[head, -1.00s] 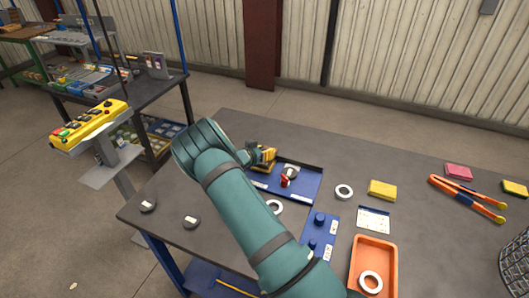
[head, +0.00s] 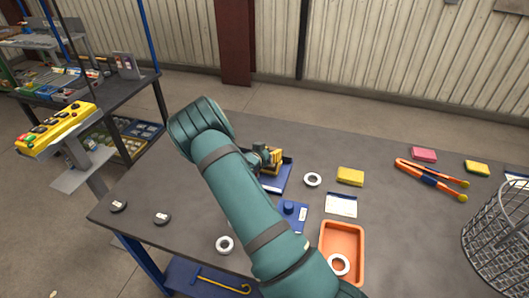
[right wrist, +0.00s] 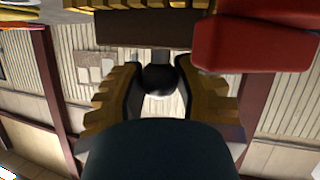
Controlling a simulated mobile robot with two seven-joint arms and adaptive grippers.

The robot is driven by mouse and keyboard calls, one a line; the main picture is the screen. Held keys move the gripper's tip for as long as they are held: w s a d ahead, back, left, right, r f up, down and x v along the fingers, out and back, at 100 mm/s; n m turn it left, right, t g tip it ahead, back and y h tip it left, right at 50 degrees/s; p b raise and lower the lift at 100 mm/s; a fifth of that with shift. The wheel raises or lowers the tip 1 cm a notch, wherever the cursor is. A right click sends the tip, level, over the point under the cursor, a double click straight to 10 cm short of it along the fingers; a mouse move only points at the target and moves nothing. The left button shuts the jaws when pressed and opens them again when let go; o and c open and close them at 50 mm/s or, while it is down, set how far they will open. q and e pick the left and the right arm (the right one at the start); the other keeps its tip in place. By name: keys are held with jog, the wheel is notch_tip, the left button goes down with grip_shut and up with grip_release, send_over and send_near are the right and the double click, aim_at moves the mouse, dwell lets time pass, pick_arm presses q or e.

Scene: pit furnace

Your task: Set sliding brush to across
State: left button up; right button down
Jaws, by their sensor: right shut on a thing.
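My right gripper (head: 272,161) is over the blue board (head: 281,178) on the bench, with its yellow fingers showing past the wrist. In the right wrist view the fingers (right wrist: 160,78) are closed about a dark round knob (right wrist: 159,81). A red block (right wrist: 255,43) and a dark bar (right wrist: 145,29) are close beyond the fingertips in that view. I cannot tell which of these parts belong to the sliding brush, nor how it is set. My arm hides much of the blue board in the head view. My left gripper is not in view.
White rings (head: 313,180), a yellow block (head: 350,176), an orange tray (head: 361,236) and orange tongs (head: 430,178) lie right of my arm. A wire basket (head: 497,238) stands at the right edge. A yellow control box (head: 55,128) stands beyond.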

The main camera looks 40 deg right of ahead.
jog(key=shift+s+d, duration=0.15)
jog(key=shift+s, duration=0.2)
jog(key=shift+w, duration=0.1)
jog(key=c, duration=0.6)
grip_release()
jog(key=v, duration=1.2)
